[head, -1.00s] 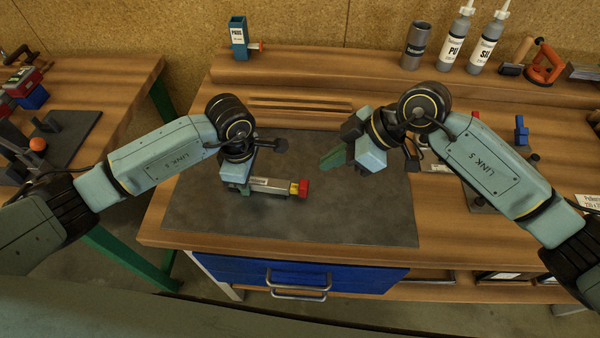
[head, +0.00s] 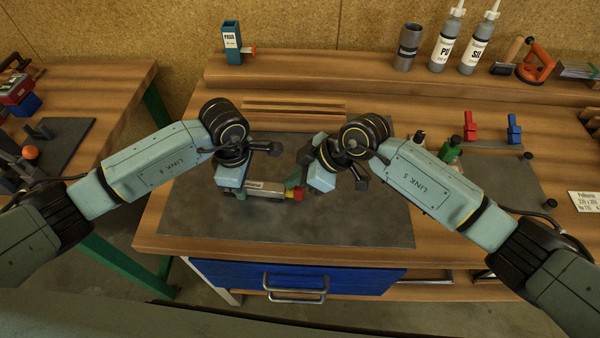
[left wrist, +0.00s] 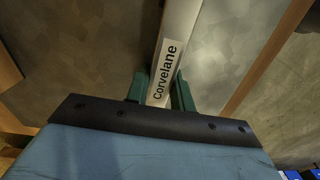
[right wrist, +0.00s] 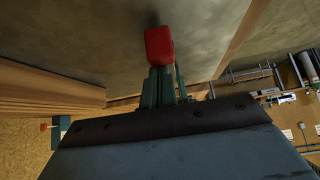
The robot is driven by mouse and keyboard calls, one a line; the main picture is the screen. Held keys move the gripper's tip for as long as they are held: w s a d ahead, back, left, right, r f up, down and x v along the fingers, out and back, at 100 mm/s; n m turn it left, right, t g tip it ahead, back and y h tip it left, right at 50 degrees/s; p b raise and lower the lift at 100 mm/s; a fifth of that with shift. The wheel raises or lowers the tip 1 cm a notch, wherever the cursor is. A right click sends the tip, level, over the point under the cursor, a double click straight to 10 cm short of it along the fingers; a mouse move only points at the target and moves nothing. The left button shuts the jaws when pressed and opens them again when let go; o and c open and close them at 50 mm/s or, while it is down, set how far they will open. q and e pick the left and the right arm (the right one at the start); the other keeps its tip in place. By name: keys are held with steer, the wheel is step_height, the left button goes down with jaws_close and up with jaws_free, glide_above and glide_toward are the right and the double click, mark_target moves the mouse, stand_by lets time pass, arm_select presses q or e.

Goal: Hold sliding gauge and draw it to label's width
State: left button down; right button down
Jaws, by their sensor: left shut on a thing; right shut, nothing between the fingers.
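The sliding gauge (head: 264,187) is a pale metal bar lying low over the dark mat, with a yellow part and a red end (head: 298,195) at its right. My left gripper (head: 241,193) is shut on the bar near its left end. In the left wrist view its green fingers (left wrist: 160,92) flank the bar beside the "Corvelane" print. My right gripper (head: 294,181) is shut and empty, its green fingertips close to the red end. In the right wrist view the red end (right wrist: 159,45) is just past the fingers (right wrist: 160,87); contact is unclear. A white printed label (head: 583,201) lies at the right.
The dark mat (head: 350,232) is clear in front of the gauge. A panel with red (head: 470,126) and blue (head: 514,128) clamps lies to the right. Bottles (head: 447,45) and a blue-green holder (head: 232,45) stand on the back shelf.

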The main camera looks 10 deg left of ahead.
steer(key=shift+d, duration=1.6)
steer(key=shift+a, duration=0.1)
steer(key=shift+r, duration=0.1)
steer(key=v, duration=1)
arm_select(q)
steer(key=c, duration=1.1)
jaws_free()
